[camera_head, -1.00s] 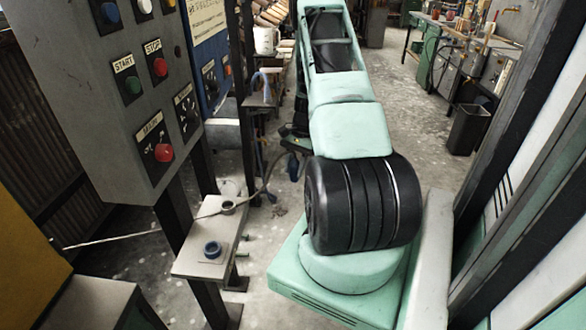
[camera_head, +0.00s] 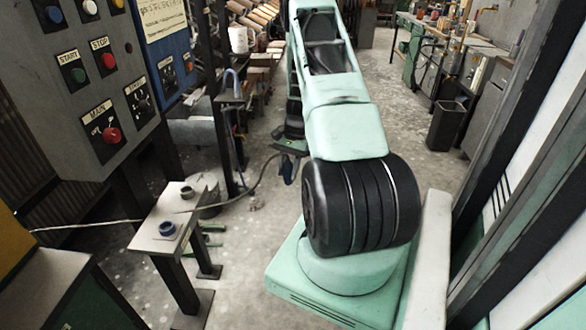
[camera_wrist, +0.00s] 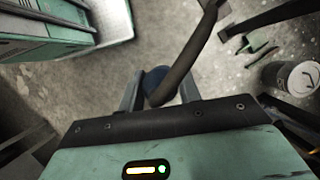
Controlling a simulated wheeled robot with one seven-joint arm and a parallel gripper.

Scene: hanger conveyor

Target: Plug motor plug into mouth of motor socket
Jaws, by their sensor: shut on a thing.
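My gripper (camera_wrist: 158,90) is shut on the motor plug (camera_wrist: 156,80), a round blue plug with a thick dark cable rising up and right in the wrist view. In the head view the plug (camera_head: 288,172) hangs small below my gripper, over open floor. A small pale stand at left carries a blue ring-shaped socket (camera_head: 167,229) and a grey round socket (camera_head: 187,192) behind it. Which one is the motor socket I cannot tell. My gripper is to the right of and beyond the stand, clear of both sockets.
The pale stand top (camera_head: 150,240) sits on dark legs. A grey control panel (camera_head: 85,75) with buttons overhangs at left. The plug's cable (camera_head: 235,190) runs left towards the stand. A bucket (camera_wrist: 290,76) stands at right in the wrist view. Bare floor lies between stand and arm.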

